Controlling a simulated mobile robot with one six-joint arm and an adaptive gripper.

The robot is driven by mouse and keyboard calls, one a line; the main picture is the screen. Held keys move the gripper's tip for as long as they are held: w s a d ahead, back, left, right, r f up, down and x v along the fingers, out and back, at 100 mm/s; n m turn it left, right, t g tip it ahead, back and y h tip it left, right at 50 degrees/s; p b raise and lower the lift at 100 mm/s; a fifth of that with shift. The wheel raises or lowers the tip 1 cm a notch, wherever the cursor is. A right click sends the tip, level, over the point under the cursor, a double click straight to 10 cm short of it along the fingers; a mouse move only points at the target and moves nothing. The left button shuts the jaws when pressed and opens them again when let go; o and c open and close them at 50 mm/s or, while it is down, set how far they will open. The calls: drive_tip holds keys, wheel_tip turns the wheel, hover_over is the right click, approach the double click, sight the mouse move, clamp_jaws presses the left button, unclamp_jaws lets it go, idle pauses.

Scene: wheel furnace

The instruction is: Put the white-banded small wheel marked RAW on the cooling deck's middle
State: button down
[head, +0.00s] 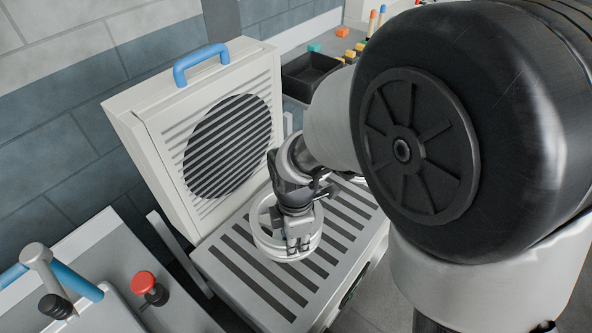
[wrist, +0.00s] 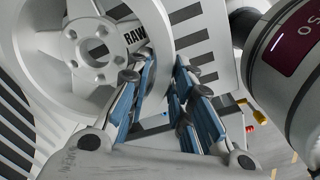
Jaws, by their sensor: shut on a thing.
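The small white wheel (wrist: 70,45) shows its spokes and the black letters RAW in the wrist view. In the head view the wheel (head: 262,240) lies level over the slatted cooling deck (head: 236,285), near the deck's middle; I cannot tell whether it touches the slats. My gripper (head: 299,242) points down at the wheel's near right side. In the wrist view its blue-padded fingers (wrist: 158,72) straddle the wheel's rim and are shut on it. The gripper and wrist hide part of the wheel in the head view.
A white fan panel (head: 160,130) with a blue handle stands upright behind the deck. A black tray (head: 305,78) and small coloured blocks are at the back. A machine with a red button (head: 144,283) is at the lower left. My arm covers the right.

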drive_tip(key=shift+f+b, duration=0.9)
drive_tip(key=shift+f, duration=1.95)
drive_tip(key=shift+f, duration=0.1)
drive_tip(key=c, duration=1.4)
unclamp_jaws()
